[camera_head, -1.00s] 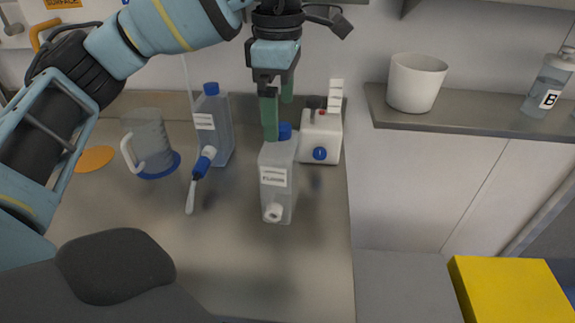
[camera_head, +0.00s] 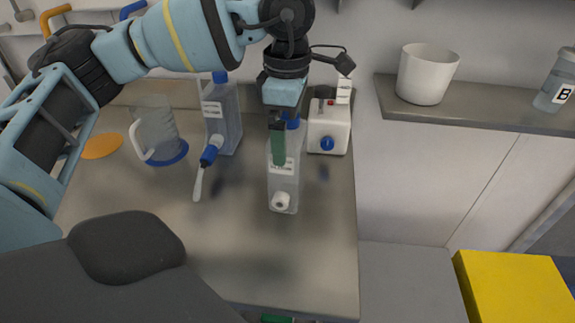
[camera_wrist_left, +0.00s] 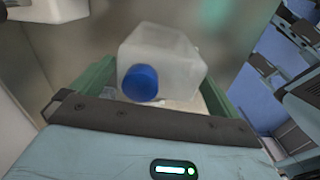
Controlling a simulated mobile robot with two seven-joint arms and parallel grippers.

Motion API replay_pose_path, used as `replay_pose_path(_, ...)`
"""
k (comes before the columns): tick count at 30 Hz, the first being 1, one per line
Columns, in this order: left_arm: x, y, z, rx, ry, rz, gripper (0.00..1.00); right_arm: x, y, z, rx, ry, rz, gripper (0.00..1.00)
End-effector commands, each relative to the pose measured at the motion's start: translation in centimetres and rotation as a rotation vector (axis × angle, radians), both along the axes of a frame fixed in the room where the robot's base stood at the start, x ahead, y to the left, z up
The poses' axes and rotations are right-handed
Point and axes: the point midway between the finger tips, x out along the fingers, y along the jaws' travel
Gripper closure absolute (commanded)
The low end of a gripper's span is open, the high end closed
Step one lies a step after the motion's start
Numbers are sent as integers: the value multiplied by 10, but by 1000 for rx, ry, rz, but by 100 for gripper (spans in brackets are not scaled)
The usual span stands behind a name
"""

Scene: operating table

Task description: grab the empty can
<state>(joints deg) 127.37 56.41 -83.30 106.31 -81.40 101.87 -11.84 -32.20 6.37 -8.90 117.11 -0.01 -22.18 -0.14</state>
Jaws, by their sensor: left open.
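A translucent canister (camera_head: 285,190) with a blue cap, a label and a white spout stands on the grey counter. My left gripper (camera_head: 279,162) is over it, pointing down, with a green finger in front of its upper part. In the left wrist view the canister (camera_wrist_left: 170,50) and its blue cap lie between the two green fingers, which are open. I cannot tell whether they touch it. A similar blue-capped canister (camera_head: 228,130) stands behind to the left. A green piece at the bottom edge may be my right gripper (camera_head: 276,319); its jaws cannot be made out.
A white box with a blue knob (camera_head: 328,133) stands close behind the canister on the right. A blue-and-white tool (camera_head: 207,160) and a clear jug (camera_head: 156,130) are to the left. A white cup (camera_head: 426,75) is on the right shelf. The front of the counter is clear.

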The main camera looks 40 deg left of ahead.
Motion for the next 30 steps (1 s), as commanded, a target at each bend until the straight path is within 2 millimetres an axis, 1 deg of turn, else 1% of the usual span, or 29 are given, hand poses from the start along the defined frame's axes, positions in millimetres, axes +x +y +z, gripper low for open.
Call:
replay_pose_path(3,0,0,-7,0,0,0,0,3,0,0,0,-5,0,50)
replay_pose_path(10,0,0,-8,-1,0,0,0,2,0,0,1,-4,0,50)
replay_pose_path(21,0,0,-8,0,0,0,48,-4,1,0,1,6,-1,50)
replay_pose_path(30,0,0,-6,0,-1,0,49,-5,1,0,1,10,-2,50)
